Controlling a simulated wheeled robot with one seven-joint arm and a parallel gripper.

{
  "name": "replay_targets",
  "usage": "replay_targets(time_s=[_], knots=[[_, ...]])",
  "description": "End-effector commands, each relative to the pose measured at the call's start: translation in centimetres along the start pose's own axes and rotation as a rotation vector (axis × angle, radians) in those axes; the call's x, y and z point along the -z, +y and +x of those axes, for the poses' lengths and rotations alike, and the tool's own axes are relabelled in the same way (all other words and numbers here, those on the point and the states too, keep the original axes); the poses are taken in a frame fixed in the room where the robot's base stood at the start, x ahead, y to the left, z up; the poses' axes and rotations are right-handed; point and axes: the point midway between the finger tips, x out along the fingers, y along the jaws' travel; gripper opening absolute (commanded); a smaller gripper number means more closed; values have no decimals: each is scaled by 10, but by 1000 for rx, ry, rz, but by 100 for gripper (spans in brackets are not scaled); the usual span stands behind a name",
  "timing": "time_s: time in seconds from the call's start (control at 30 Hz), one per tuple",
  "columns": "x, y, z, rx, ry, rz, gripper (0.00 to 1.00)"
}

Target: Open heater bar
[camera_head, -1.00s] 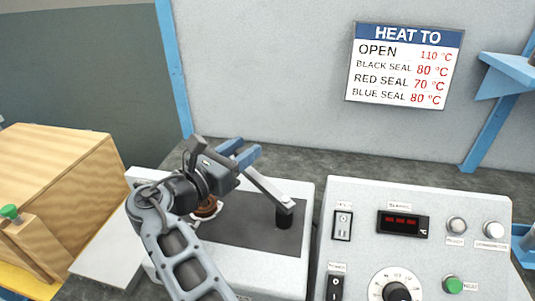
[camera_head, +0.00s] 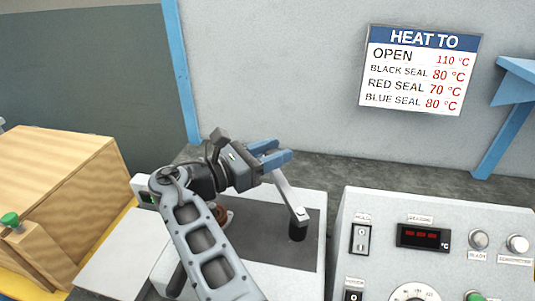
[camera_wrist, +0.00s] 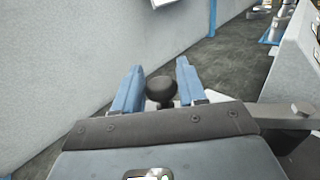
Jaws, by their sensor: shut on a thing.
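The heater bar (camera_head: 288,193) is a flat pale metal arm. It runs from a black post (camera_head: 298,232) on the heater unit up and left to my gripper. My gripper (camera_head: 271,156) has blue fingers and is shut on the bar's far end, above the unit. In the wrist view a round dark knob (camera_wrist: 161,89) stands between the two fingers, and the bar (camera_wrist: 280,114) runs off to the right. A coppery round part (camera_head: 222,214) on the unit's dark top is partly hidden behind my arm.
A control panel (camera_head: 384,213) with a red display and knobs stands at the right. A wooden box (camera_head: 62,175) with a green button is at the left. A wall sign (camera_head: 420,70) lists heating temperatures. The grey bench behind the unit is clear.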

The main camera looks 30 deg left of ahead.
Motion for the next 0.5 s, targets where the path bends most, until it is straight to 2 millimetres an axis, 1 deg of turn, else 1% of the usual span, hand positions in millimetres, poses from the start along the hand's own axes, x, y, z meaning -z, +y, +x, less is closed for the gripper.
replay_targets(time_s=[0.07, 0.3, 0.5], knots=[[5, -1, 4, 28, 3, -3, 0], [4, -4, 15, 111, 3, -2, 0], [3, -6, 18, 144, 3, -2, 0]])
